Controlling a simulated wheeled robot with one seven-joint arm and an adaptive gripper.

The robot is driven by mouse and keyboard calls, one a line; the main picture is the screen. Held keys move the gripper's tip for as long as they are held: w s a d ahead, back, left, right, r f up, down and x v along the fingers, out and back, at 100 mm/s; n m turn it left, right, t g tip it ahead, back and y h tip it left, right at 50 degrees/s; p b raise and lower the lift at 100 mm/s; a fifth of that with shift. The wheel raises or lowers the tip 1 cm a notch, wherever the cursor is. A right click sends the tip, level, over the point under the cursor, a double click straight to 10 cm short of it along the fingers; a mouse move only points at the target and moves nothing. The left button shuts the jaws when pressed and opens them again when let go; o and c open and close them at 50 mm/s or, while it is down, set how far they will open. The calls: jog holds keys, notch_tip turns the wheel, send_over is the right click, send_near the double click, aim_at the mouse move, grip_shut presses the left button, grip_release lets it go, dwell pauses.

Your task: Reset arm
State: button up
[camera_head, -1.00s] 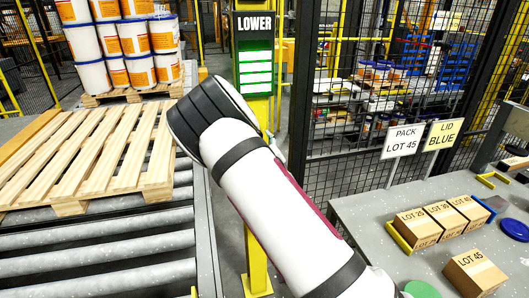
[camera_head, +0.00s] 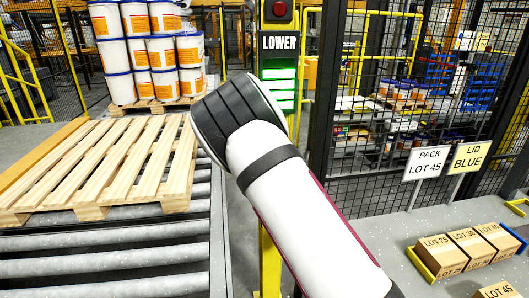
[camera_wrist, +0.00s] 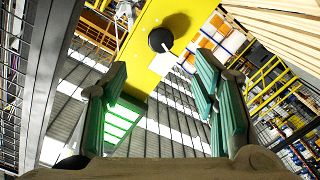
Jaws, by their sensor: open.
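My arm crosses the middle of the head view, its white links reaching up from the lower right to a dark ribbed joint. My gripper is hidden in the head view. In the wrist view my gripper (camera_wrist: 165,100) is open, its green-padded fingers wide apart with nothing between them. Beyond the fingers is a yellow post (camera_wrist: 160,40) with a dark round button and a lit green panel. In the head view this post (camera_head: 270,262) carries a "LOWER" sign (camera_head: 279,43) and a green lit panel (camera_head: 280,88), and stands behind my arm.
An empty wooden pallet (camera_head: 110,165) lies on the roller conveyor (camera_head: 110,250) at left. Stacked white and orange pails (camera_head: 150,50) stand behind it. At right, a grey table holds lot boxes (camera_head: 470,250) and signs reading PACK LOT 45 (camera_head: 428,163) and LID BLUE (camera_head: 467,157). A mesh fence (camera_head: 390,110) stands behind.

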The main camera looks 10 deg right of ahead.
jog(key=s+d+r+m+g+b, duration=0.2)
jog(key=s+r+m+g, duration=0.5)
jog(key=s+r, duration=0.3)
jog(key=s+a+r+g+b, duration=0.1)
jog(key=s+g, duration=0.1)
jog(key=s, duration=1)
jog(key=s+a+r+g+b, duration=0.1)
jog(key=s+r+g, duration=0.1)
jog(key=s, duration=1.1)
jog(key=shift+s+r+g, duration=0.25)
jog(key=shift+g, duration=0.35)
jog(key=shift+w, duration=0.1)
